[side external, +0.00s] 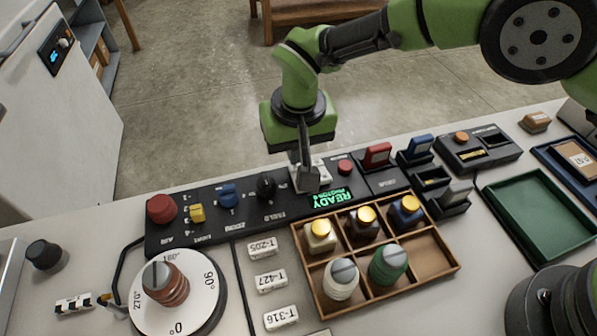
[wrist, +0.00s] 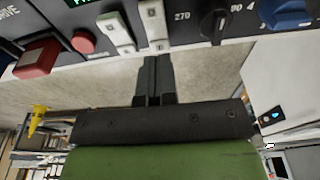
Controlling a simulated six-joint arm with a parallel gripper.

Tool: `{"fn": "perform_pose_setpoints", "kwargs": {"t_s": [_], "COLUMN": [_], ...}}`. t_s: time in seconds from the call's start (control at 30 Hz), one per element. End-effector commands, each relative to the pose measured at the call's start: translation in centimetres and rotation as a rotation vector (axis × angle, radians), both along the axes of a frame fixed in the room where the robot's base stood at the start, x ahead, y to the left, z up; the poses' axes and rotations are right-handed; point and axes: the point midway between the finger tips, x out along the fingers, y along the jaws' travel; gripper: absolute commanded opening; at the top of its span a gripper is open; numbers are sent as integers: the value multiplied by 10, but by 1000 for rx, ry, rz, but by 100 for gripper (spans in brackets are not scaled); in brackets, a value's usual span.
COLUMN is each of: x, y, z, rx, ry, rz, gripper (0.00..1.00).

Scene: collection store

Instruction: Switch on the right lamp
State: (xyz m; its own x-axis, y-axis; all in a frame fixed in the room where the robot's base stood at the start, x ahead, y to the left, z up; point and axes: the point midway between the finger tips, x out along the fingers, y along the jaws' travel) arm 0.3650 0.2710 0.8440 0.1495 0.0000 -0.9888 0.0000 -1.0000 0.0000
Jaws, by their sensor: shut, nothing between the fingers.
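Two narrow white rocker switches with small marks stand side by side on the black control panel. In the wrist view they are the left rocker (wrist: 116,32) and the right rocker (wrist: 153,22); no lamp itself can be made out. My gripper (wrist: 154,62) is shut and empty, its fingertips close to the lower end of the right rocker. Contact cannot be told. In the side view my gripper (side external: 304,163) points down at the panel (side external: 235,222) and partly hides the rockers (side external: 322,172).
A black knob (side external: 266,185) and a red button (side external: 345,167) flank the rockers. A green READY display (side external: 328,199) is close by. A wooden compartment tray (side external: 432,268) with several capped pieces stands beside the panel. A green tray (side external: 540,215) is empty.

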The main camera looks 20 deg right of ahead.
Motion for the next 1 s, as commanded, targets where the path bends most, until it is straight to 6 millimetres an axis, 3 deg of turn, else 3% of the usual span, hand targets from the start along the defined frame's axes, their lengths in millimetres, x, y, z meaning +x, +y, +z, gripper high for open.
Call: {"fn": "perform_pose_setpoints", "kwargs": {"t_s": [1.0], "x": [0], "y": [0], "z": [-15], "rx": [0], "ry": [0], "rz": [0], "gripper": [0]}}
